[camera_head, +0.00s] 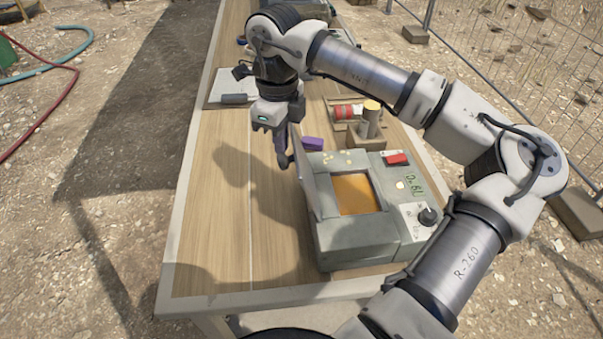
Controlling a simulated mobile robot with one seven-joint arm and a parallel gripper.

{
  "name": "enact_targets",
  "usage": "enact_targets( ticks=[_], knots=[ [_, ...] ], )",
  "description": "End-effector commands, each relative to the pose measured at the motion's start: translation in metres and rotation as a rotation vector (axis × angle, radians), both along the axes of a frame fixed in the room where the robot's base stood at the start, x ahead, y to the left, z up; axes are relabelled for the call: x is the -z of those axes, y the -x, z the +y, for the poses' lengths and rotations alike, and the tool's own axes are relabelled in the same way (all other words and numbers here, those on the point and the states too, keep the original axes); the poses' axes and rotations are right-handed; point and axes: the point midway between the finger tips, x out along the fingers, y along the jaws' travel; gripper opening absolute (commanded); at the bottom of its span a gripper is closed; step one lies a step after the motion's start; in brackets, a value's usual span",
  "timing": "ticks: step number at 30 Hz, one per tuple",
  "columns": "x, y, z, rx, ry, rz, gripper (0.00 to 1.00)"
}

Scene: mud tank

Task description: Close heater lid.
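The heater (350,240) is a grey-green box near the front right of the table, with an orange opening (357,193) in its top. Its lid (306,182) appears to be the thin panel standing up along the box's left side, so the orange opening is uncovered. My gripper (284,160) points down just left of the lid's upper far end. Its dark fingers overlap closely in this view, so I cannot tell whether they are apart. I also cannot tell whether they touch the lid. Nothing is visibly held.
The heater's right side carries a red switch (397,159) and a dark knob (428,216). Behind it stand a box with a cylinder (369,120) and a red-and-white roll (345,111). A purple block (312,144) lies nearby. A clipboard (228,88) lies farther back. The table's left side (215,200) is clear.

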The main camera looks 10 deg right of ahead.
Motion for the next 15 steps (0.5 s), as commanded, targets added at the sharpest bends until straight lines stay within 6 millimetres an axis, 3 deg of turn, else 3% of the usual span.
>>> enact_targets(
  ticks=[15],
  knots=[
    [0.000, 0.000, -0.027, 0.002, 0.000, 0.000, 0.00]
  ],
)
